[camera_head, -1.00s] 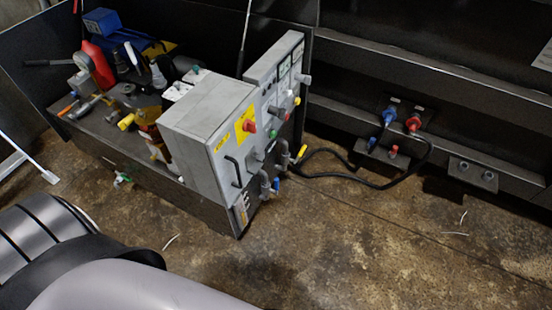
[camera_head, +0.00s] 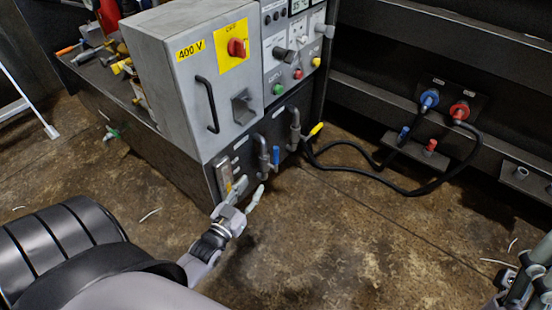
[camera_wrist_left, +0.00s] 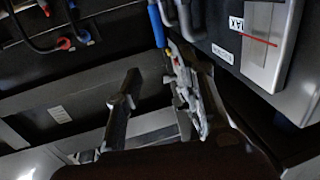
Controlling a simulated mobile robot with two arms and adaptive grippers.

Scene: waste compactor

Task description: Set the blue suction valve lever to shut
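The blue suction valve lever (camera_head: 275,156) is on the lower dark panel of the grey cabinet, beside a grey elbow pipe (camera_head: 262,155). It points roughly up and down. In the left wrist view the blue lever (camera_wrist_left: 157,25) shows at the top, beyond the fingers. My left gripper (camera_head: 247,189) is open and empty, a little below and in front of the lever, apart from it. Its two spread fingers also show in the left wrist view (camera_wrist_left: 150,90). My right gripper (camera_head: 520,285) is only partly in view at the lower right; its fingers are unclear.
A yellow lever (camera_head: 316,129) sits right of a second grey pipe. The cabinet (camera_head: 190,100) carries a red rotary switch (camera_head: 236,47) and a protruding handle (camera_head: 207,104). A black hose (camera_head: 390,188) loops to blue and red wall couplings.

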